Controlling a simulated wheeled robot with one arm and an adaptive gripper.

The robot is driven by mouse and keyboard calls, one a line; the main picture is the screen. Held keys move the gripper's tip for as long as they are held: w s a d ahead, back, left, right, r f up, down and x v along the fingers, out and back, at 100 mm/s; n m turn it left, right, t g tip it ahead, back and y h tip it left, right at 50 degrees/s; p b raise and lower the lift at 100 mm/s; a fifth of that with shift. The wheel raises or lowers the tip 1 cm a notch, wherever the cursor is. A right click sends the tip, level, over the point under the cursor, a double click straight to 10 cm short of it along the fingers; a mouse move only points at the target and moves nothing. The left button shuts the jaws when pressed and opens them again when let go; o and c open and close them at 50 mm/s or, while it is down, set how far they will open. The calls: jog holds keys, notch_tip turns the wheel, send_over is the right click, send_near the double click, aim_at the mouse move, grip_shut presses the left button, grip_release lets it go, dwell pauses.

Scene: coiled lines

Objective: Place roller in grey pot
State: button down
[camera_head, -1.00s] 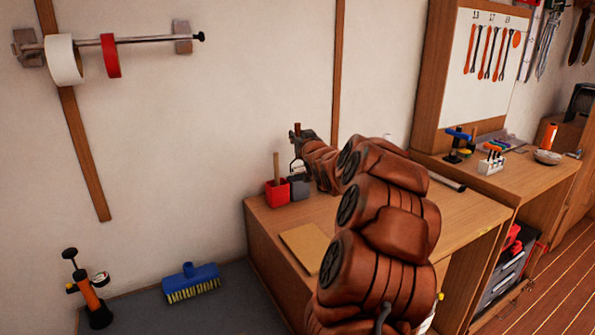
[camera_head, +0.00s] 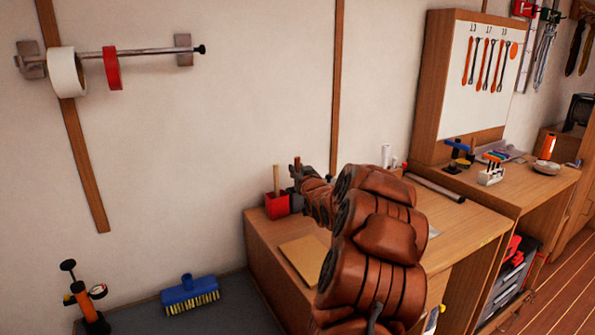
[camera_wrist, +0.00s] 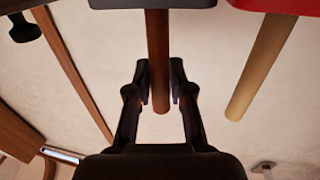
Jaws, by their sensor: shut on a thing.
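The roller's brown handle (camera_wrist: 158,40) stands between my fingers in the wrist view, and my gripper (camera_wrist: 159,72) is shut on it. The grey pot (camera_wrist: 215,3) is at the top edge of the wrist view, and the handle runs up to its rim. The roller's head is out of sight, so I cannot tell how deep it sits. In the head view my gripper (camera_head: 298,173) is directly above the grey pot (camera_head: 296,201), which is partly covered by my arm. The handle's tip (camera_head: 297,160) shows above the gripper.
A red pot (camera_head: 277,207) with a pale wooden handle (camera_head: 276,179) stands just left of the grey pot. A tan board (camera_head: 300,257) lies on the bench (camera_head: 262,238) in front. A dark rod (camera_head: 435,187) and a white cylinder (camera_head: 386,154) are to the right.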

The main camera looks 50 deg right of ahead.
jog(key=c, duration=1)
grip_release()
jog(key=shift+c, duration=0.2)
jog(key=shift+s+a+f, duration=0.1)
jog(key=shift+s, duration=0.1)
jog(key=b+v, duration=0.1)
jog(key=v, duration=0.6)
jog(key=shift+r, duration=0.25)
jog(key=shift+s+a, duration=0.1)
jog(key=shift+a, duration=0.1)
